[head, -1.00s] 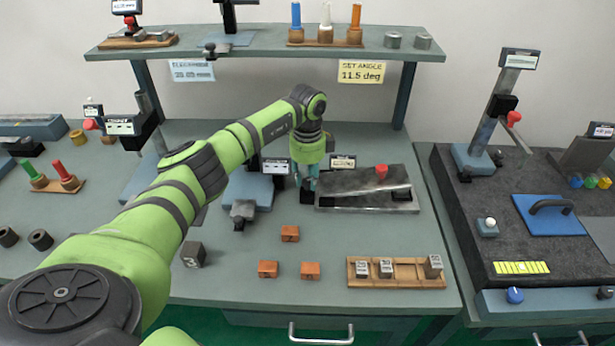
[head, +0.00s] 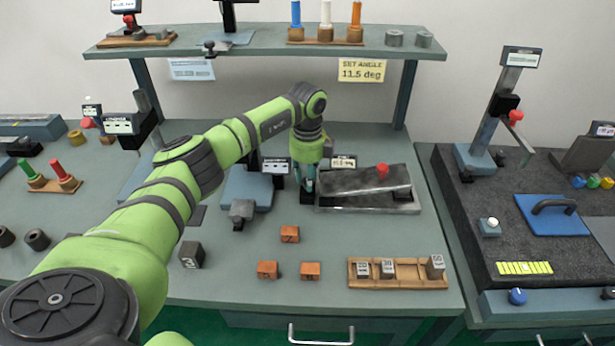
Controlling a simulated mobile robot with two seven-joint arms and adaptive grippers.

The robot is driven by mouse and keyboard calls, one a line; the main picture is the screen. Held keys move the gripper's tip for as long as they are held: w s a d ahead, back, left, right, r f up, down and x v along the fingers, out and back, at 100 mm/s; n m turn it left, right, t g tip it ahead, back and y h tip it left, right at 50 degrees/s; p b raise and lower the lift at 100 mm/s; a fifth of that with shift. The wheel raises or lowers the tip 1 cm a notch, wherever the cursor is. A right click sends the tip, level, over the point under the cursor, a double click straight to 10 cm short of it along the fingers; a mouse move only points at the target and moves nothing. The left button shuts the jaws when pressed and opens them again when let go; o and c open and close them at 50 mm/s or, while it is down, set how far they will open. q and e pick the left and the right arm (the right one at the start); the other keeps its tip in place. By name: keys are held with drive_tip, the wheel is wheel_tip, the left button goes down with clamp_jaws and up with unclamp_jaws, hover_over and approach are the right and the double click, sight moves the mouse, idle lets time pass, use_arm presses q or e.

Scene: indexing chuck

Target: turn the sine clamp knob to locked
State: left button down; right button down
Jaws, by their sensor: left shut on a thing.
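The sine plate (head: 355,188) is a dark, slightly tilted bar on a grey base at the middle right of the bench. A red knob (head: 382,171) stands on its upper side, apart from my gripper. My left gripper (head: 307,192) points down at the left end of the sine plate. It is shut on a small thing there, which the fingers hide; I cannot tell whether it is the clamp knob. No locked or unlocked marking can be read. My right gripper is out of view.
A grey-blue vise-like device (head: 247,190) is close left of my gripper. Orange blocks (head: 290,234) and a wooden block tray (head: 398,273) lie in front. A shelf (head: 265,52) spans the back.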

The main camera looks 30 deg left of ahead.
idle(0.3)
use_arm(q)
drive_tip(key=c, duration=1.2)
unclamp_jaws()
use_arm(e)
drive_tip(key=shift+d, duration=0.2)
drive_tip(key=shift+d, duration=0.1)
use_arm(q)
wheel_tip(320, 180, up, 12)
drive_tip(key=shift+s, duration=0.1)
